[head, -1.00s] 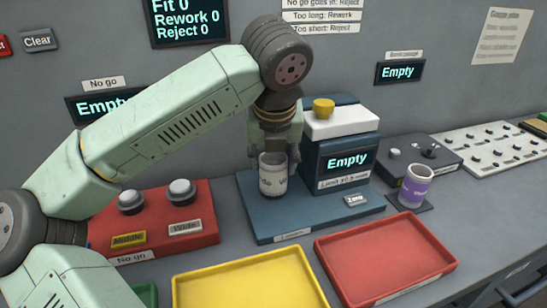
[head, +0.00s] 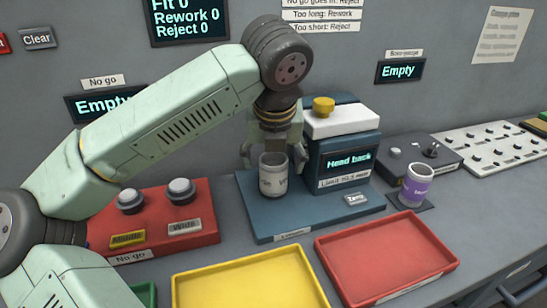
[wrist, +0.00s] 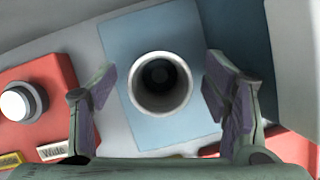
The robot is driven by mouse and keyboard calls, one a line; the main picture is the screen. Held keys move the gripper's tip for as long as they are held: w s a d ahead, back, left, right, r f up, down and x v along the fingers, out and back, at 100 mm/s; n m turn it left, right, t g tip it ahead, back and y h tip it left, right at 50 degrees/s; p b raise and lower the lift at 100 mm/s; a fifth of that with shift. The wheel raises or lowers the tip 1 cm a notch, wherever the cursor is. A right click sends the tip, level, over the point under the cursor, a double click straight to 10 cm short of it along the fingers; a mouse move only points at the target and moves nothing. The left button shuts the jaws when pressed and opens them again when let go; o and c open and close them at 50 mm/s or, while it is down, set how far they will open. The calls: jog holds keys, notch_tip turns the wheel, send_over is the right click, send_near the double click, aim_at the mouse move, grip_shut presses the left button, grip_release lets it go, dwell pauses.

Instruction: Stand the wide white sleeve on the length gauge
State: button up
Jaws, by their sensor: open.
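The wide white sleeve (head: 273,177) stands upright on the blue base of the length gauge (head: 345,208), left of its display block. It also shows in the wrist view (wrist: 160,83), seen from above with its open top facing me. My gripper (head: 272,150) is around the sleeve, with its fingers apart on either side. In the wrist view my gripper (wrist: 165,100) is open, with a gap between each finger and the sleeve. The gauge's display (head: 348,161) reads "Head back".
A red no-go block (head: 150,225) with two knobs stands to the left. A yellow tray (head: 250,285) and a red tray (head: 385,258) lie in front.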

jog(key=v, duration=1.2)
dwell(0.3)
